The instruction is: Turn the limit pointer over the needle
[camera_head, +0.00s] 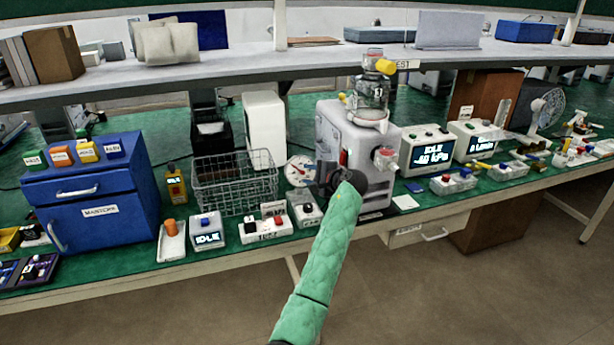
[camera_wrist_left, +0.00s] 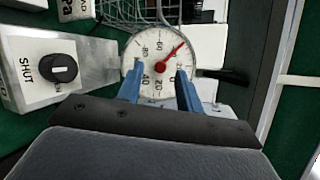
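A round white gauge (camera_head: 298,170) stands on the bench between the wire basket and the grey pump. In the left wrist view its dial (camera_wrist_left: 153,52) faces me, with numbers and a red pointer (camera_wrist_left: 174,52) running from a red hub to the upper right. I cannot make out a second pointer; fingers cover part of the lower dial. My left gripper (camera_head: 327,178) is just right of the gauge in the head view. Its two blue fingers (camera_wrist_left: 160,90) are apart in front of the dial's lower half, with nothing seen between them. My right gripper is not in view.
A black handle (camera_wrist_left: 228,76) juts out right of the dial. A SHUT knob box (camera_wrist_left: 60,70) stands left of it. The wire basket (camera_head: 235,185) and grey pump (camera_head: 345,140) flank the gauge. The floor before the bench is clear.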

